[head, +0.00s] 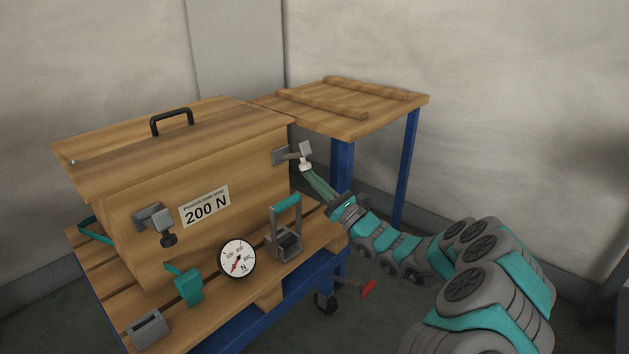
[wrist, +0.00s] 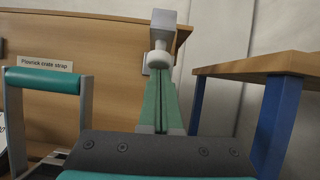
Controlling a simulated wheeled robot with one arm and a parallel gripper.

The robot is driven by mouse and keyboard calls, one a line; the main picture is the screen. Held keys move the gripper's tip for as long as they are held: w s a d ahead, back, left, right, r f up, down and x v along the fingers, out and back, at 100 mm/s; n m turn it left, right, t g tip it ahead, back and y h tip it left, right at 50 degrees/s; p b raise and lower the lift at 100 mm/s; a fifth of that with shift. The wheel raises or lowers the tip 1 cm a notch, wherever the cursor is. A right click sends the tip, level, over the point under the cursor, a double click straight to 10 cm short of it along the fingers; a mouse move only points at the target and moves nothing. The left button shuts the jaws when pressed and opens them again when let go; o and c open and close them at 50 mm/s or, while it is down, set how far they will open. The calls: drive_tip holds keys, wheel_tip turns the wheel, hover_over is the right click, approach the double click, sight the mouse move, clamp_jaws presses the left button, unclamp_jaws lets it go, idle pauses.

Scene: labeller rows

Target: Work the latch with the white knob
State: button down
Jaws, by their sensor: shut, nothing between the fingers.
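The latch with the white knob (head: 305,164) is at the right end of the wooden crate's front. Its grey metal arm (head: 297,152) sticks out from a plate on the crate. In the wrist view the white knob (wrist: 159,60) hangs below a grey block (wrist: 163,27). My gripper (head: 314,179) is shut and empty, its green fingers pointing up at the knob. The fingertips (wrist: 160,82) appear at or just below the knob; whether they touch it I cannot tell. A second latch with a black knob (head: 168,239) is at the crate's left.
The crate (head: 140,187) stands on a slatted bench with a round dial gauge (head: 237,258), a teal-handled tool (head: 286,222) and a teal strap piece (head: 187,285). A wooden side table (head: 390,108) with blue legs is behind my arm.

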sight(295, 157)
drive_tip(key=f+b+v, duration=0.1)
drive_tip(key=v, duration=1.1)
drive_tip(key=shift+w+f, duration=0.25)
drive_tip(key=shift+f, duration=0.2)
drive_tip(key=c, duration=1.5)
unclamp_jaws()
drive_tip(key=shift+s, duration=0.1)
drive_tip(key=shift+o, duration=0.9)
drive_tip(key=shift+a+r, duration=0.1)
drive_tip(key=shift+a, duration=0.1)
drive_tip(key=o, duration=0.6)
drive_tip(key=w+a+r+g+h+b, duration=0.1)
drive_tip(key=w+a+r+g+h, duration=0.1)
drive_tip(key=w+a+r, duration=0.1)
drive_tip(key=shift+a+r+g, duration=0.4)
drive_tip(key=shift+a+r, duration=0.45)
drive_tip(key=shift+a, duration=0.25)
drive_tip(key=shift+o, duration=1)
drive_tip(key=r+h, duration=0.1)
drive_tip(key=a+r+h+b, duration=0.1)
drive_tip(key=r, duration=0.1)
drive_tip(key=w+r+m, duration=0.1)
drive_tip(key=r, duration=0.1)
drive_tip(key=shift+w+a+r+h, duration=0.1)
drive_tip(key=shift+a+r+h, duration=0.05)
drive_tip(key=shift+a+h, duration=0.2)
drive_tip(key=x, duration=0.7)
drive_tip(key=shift+w+a, duration=0.25)
drive_tip(key=shift+w, duration=0.1)
